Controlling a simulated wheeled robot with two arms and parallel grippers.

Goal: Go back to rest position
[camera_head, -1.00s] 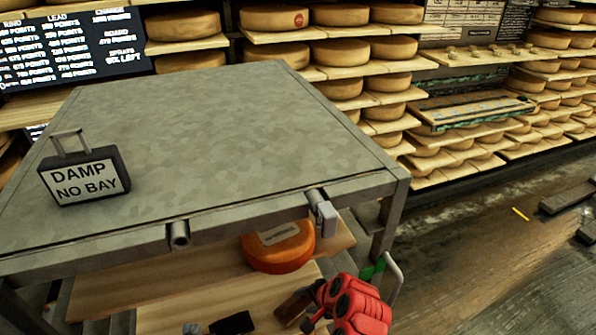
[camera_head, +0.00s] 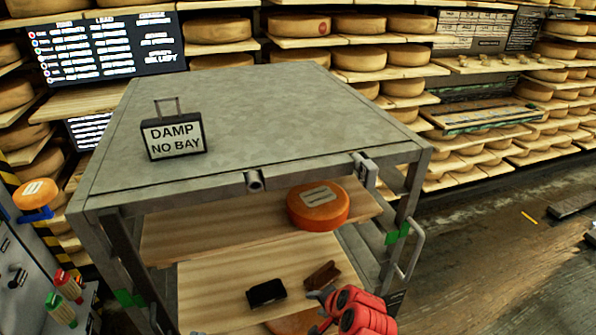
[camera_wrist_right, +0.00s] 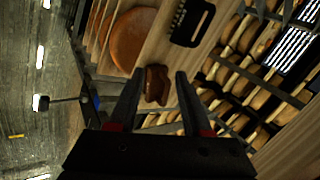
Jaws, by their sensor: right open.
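My right gripper (camera_head: 322,300), on a red arm, is at the bottom of the head view, in front of the lower shelf of a grey metal rack. In the right wrist view its two dark fingers are spread apart (camera_wrist_right: 155,82), with nothing held between them. A small brown block (camera_head: 322,275) lies on the wooden shelf just beyond the fingertips; it also shows in the wrist view (camera_wrist_right: 157,88). A black object (camera_head: 266,292) lies to its left. My left gripper is not in view.
The grey rack (camera_head: 270,105) carries a "DAMP NO BAY" sign (camera_head: 173,137). An orange cheese wheel (camera_head: 318,208) sits on its upper wooden shelf. A metal handle (camera_head: 415,250) sticks out at its right. Shelves of cheese line the back. The floor at right (camera_head: 480,260) is mostly open.

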